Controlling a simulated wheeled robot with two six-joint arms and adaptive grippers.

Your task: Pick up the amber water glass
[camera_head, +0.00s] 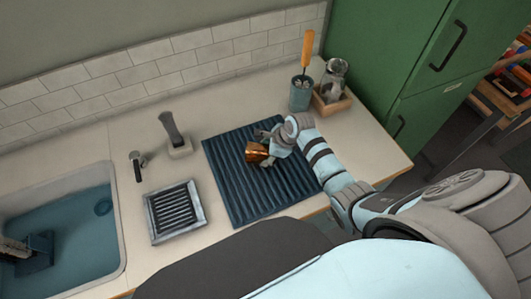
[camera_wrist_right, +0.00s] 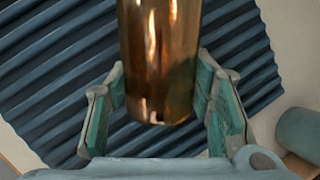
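The amber water glass (camera_head: 256,153) is over the blue ribbed drying mat (camera_head: 227,196), right of the sink. My right gripper (camera_head: 268,150) reaches in from the right and is at the glass. In the right wrist view the glass (camera_wrist_right: 160,60) fills the space between the two green-padded fingers (camera_wrist_right: 161,75). The pads meet its two sides, so the gripper looks shut on it. Whether the glass touches the mat is not clear. The gripper hides part of it in the head view.
A dark cup with an orange-handled brush (camera_head: 300,93) and a wooden caddy with a glass jar (camera_head: 333,92) stand behind the mat. A green cabinet (camera_head: 400,60) borders the right.

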